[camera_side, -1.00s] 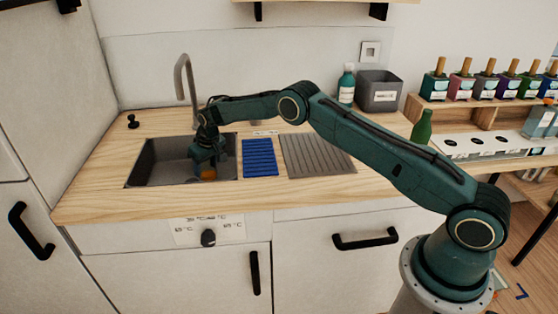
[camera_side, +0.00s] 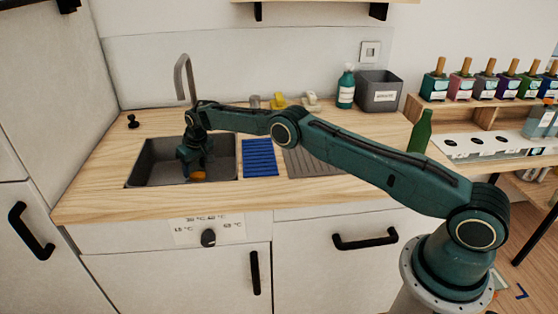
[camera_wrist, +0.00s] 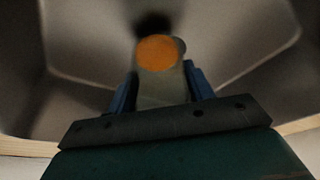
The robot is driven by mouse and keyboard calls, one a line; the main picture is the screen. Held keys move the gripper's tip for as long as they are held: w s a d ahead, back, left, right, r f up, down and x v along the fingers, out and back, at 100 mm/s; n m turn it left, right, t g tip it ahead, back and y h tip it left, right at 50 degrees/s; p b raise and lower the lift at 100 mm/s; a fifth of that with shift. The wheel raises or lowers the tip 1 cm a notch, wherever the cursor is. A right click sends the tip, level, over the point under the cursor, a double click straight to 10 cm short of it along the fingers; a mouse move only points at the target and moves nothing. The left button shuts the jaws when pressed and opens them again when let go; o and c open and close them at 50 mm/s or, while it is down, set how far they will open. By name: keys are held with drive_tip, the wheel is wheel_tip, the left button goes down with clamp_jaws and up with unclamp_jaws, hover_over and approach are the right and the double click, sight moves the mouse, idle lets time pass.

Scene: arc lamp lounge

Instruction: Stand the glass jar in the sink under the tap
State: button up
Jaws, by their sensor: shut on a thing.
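The glass jar shows as a greyish see-through body with an orange round end in the wrist view (camera_wrist: 157,52); in the side view its orange part (camera_side: 198,175) is low in the sink. My gripper (camera_side: 193,166) points down into the sink, its blue fingers shut on the jar from both sides. The jar's body is mostly hidden by the gripper in the side view. I cannot tell whether the jar touches the sink floor. The grey sink (camera_side: 146,172) is set in the wooden counter. The tap (camera_side: 190,82) arches up behind it, behind my wrist.
A blue ribbed mat (camera_side: 260,158) and a grooved drainer (camera_side: 312,162) lie right of the sink. A yellow object (camera_side: 279,101), a teal bottle (camera_side: 346,88) and a grey bin (camera_side: 379,91) stand at the back. A green bottle (camera_side: 421,132) stands at the right.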

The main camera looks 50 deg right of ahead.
drive_tip(key=shift+w+a, duration=0.1)
drive_tip(key=shift+a, duration=0.05)
drive_tip(key=shift+f, duration=0.55)
drive_tip(key=shift+f, duration=0.15)
drive_tip(key=o, duration=1.1)
drive_tip(key=shift+c, duration=0.2)
drive_tip(key=shift+v, duration=0.95)
drive_tip(key=v, duration=1)
